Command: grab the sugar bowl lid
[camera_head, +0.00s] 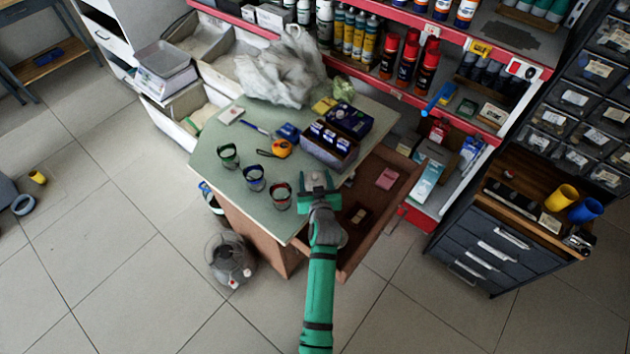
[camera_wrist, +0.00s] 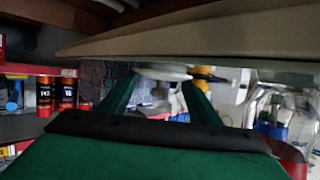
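My gripper (camera_head: 318,183) is over the near right edge of the green-topped table (camera_head: 230,190) in the head view. Its two green fingers (camera_wrist: 160,88) stand wide apart in the wrist view. A small pale, whitish round thing, probably the sugar bowl lid (camera_head: 319,178), lies between the fingertips. In the wrist view, which looks upside down, it is a thin white disc (camera_wrist: 163,71) close to the tabletop, spanning about the gap. I cannot tell whether the fingers touch its rim. No sugar bowl can be made out.
Left of my gripper stand a red-banded glass (camera_head: 281,197), a blue-banded one (camera_head: 254,178) and a green-banded one (camera_head: 228,155). Behind are a dark box of small packs (camera_head: 329,145), an orange tape measure (camera_head: 281,148) and a plastic bag (camera_head: 283,70). An open drawer (camera_head: 385,215) is at right.

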